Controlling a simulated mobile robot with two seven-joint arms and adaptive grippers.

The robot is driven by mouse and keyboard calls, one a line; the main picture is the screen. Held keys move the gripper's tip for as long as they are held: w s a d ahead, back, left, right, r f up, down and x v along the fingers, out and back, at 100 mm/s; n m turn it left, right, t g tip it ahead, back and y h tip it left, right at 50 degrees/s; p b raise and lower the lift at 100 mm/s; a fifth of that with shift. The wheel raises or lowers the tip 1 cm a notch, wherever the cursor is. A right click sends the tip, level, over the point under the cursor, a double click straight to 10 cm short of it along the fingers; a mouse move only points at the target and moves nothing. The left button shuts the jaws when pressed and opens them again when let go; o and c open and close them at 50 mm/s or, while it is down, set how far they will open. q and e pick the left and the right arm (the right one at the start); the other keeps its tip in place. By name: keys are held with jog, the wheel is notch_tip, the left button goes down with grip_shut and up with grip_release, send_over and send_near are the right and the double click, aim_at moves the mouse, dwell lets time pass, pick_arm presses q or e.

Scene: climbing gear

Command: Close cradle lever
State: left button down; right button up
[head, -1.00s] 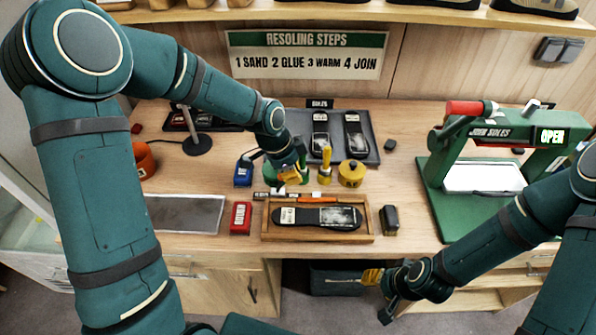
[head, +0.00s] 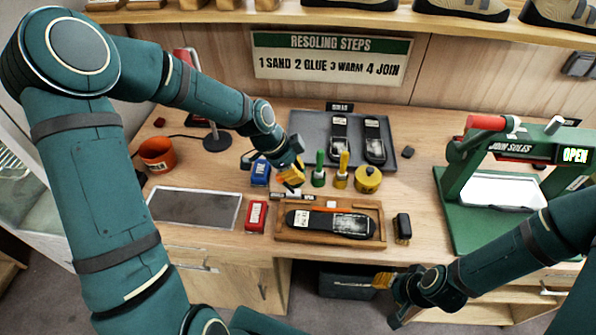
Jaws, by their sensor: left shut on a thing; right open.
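The wooden cradle (head: 284,233) lies on the front of the bench with a dark sole (head: 318,222) in it. My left gripper (head: 292,189) reaches down at the cradle's back left corner. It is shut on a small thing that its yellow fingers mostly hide. I cannot make out a separate lever there; a thin strip with an orange-red part (head: 331,205) runs along the cradle's back edge. My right gripper (head: 381,281) is open and empty, in front of the bench and below its top.
A red block (head: 256,216) and a dark brush-like block (head: 403,228) flank the cradle. Behind stand a blue box (head: 260,173), green (head: 319,170) and yellow (head: 341,171) bottles and a yellow pot (head: 367,180). A green press (head: 470,227) showing OPEN is at right.

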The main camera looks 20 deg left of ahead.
pick_arm(q)
jog(key=shift+r+p, duration=0.5)
jog(key=shift+r, duration=0.3)
jog(key=a+p+v, duration=0.1)
jog(key=v, duration=0.8)
jog(key=shift+w, duration=0.2)
dwell(0.6)
